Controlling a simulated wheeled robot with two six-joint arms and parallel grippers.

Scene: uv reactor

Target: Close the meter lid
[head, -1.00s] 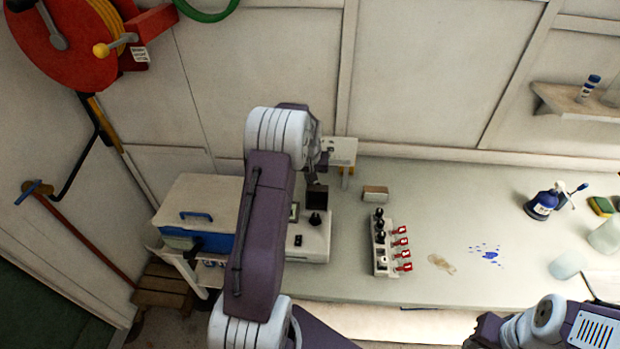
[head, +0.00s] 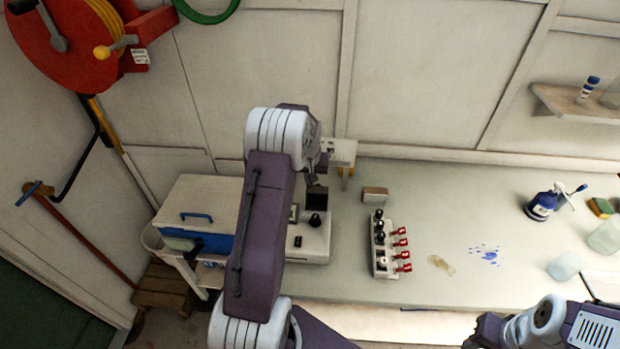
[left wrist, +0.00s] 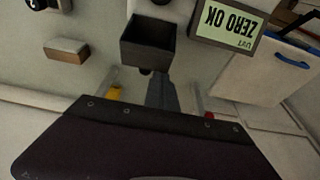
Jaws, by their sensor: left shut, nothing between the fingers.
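The meter (head: 312,238) is a white unit on the bench's left part, partly hidden behind my left arm. Its screen (left wrist: 228,28) reads "ZERO OK", upside down in the left wrist view. A dark, square, hollow part (left wrist: 148,50) stands at its back, also seen in the head view (head: 316,198); I cannot tell lid from well here. A black knob (head: 315,220) is in front of it. My left gripper (left wrist: 160,84) is shut and empty, its tips close behind the dark part; contact is unclear. My right gripper is out of view.
A small white stand (head: 341,150) with a yellow part is close behind the gripper. A small block (head: 375,193) and a rack with red tags (head: 384,248) stand to the right. A white-lidded blue box (head: 205,212) is left.

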